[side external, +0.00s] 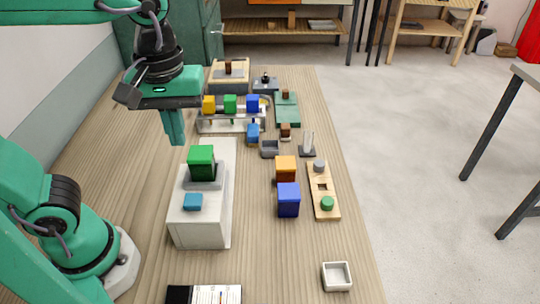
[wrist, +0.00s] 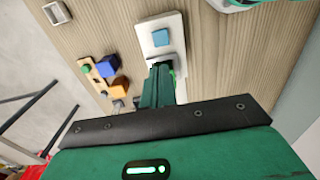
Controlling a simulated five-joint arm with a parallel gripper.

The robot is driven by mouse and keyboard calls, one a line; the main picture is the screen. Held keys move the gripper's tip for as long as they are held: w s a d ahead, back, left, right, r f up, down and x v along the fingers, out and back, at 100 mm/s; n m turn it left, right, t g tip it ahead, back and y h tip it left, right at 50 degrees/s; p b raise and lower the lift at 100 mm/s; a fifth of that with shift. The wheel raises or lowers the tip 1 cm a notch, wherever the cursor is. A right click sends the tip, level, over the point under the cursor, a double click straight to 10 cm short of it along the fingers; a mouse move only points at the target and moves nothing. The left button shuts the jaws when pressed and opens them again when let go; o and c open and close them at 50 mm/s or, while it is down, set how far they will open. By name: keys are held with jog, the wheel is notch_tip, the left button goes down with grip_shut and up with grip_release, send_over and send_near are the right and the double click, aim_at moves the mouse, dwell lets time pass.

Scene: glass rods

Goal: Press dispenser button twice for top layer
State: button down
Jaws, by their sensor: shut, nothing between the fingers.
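A white dispenser box (side external: 200,235) stands on the wooden table with a flat blue button (side external: 193,202) on its near top face. A green block (side external: 201,160) sits in a grey seat behind the button. My gripper (side external: 175,140) hangs above and behind the dispenser in the side view, shut and empty, apart from the button. In the wrist view the dispenser (wrist: 147,28) and its button (wrist: 160,38) show beyond the closed fingertips (wrist: 158,68). The fingers hide most of the dispenser's other end there.
Orange (side external: 285,168) and blue (side external: 288,200) blocks and a wooden peg board (side external: 323,190) stand right of the dispenser. A rack (side external: 232,125) with yellow, green and blue blocks stands behind it. A small white tray (side external: 337,277) and a notepad (side external: 212,295) lie in front.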

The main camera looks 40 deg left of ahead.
aim_at(193, 199)
jog(key=shift+f, duration=0.15)
notch_tip(193, 199, down, 14)
jog(key=shift+r, duration=0.15)
dwell(0.9)
jog(key=shift+s+f, duration=0.1)
jog(key=shift+f, duration=1.25)
jog(key=shift+r, duration=0.1)
notch_tip(193, 199, up, 14)
jog(key=shift+w+r, duration=0.25)
dwell(0.8)
